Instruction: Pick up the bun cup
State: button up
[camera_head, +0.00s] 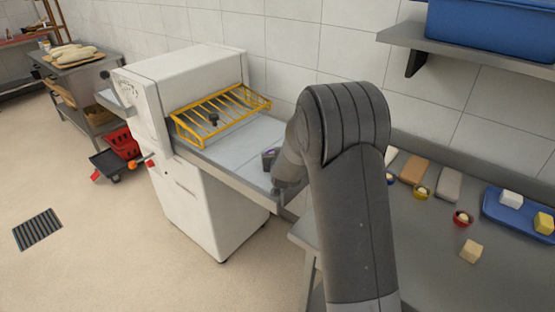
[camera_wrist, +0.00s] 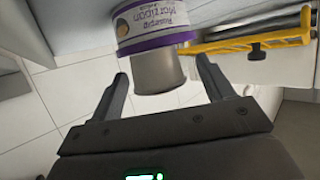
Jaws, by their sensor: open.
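My gripper (camera_wrist: 162,70) is open, its two fingers on either side of a plain grey tapered cup (camera_wrist: 160,76). I cannot tell whether either finger touches it. The grey cup adjoins a white and purple tub (camera_wrist: 155,22) with a marzipan label, which appears upside down in the wrist view; whether the cup stands on it or is a separate piece behind it is unclear. No cup is clearly marked as the bun cup.
The white machine has a yellow wire guard (camera_head: 220,112) over its pale belt (camera_head: 240,146); the guard also shows in the wrist view (camera_wrist: 250,42).

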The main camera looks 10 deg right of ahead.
jog(key=shift+x, duration=0.8)
jog(key=c, duration=1.1)
jog(key=shift+c, duration=0.3)
